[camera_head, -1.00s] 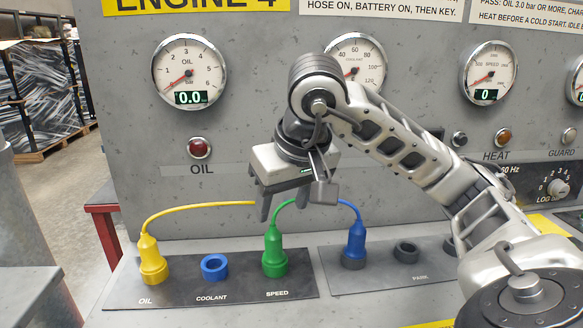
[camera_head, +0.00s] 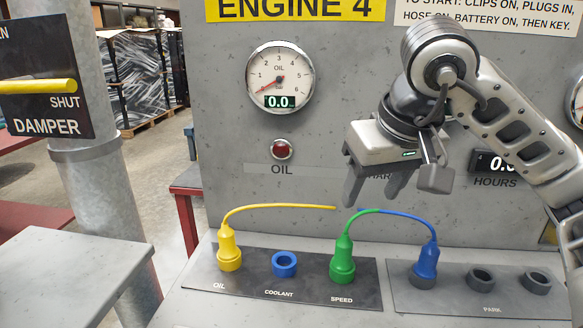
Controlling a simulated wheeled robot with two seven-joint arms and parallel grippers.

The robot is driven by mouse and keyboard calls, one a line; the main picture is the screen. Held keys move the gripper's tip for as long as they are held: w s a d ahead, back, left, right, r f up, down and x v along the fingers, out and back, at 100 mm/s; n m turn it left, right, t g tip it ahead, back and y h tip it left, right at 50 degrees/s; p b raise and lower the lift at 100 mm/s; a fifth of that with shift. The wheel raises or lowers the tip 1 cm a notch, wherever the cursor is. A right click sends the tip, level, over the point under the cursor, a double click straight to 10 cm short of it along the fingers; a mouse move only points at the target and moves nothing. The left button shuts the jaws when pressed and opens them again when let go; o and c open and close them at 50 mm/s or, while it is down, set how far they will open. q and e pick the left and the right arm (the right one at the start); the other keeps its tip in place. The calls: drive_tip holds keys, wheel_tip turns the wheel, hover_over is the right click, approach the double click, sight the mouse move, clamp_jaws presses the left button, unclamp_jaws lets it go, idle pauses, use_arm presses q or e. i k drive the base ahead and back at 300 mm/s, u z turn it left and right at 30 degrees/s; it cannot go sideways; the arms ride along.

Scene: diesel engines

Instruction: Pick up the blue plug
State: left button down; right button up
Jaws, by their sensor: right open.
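The blue plug (camera_head: 427,262) stands upright in the leftmost grey socket of the PARK plate (camera_head: 460,299). Its blue cable arcs up and to the left, passing behind the green cable's end. My right gripper (camera_head: 372,188) is open and empty, its fingers pointing down. It hangs above and to the left of the blue plug, over the green plug (camera_head: 342,260), apart from both. The blue COOLANT socket (camera_head: 284,264) is empty. My left gripper is not in view.
A yellow plug (camera_head: 229,250) sits in the OIL socket and the green plug in SPEED. Two grey PARK sockets (camera_head: 481,280) are empty. The engine panel (camera_head: 220,130) rises behind. A pipe with a yellow damper handle (camera_head: 40,86) and a grey table (camera_head: 70,262) stand at left.

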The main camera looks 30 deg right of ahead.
sight(425, 268)
drive_tip(key=k, duration=1.5)
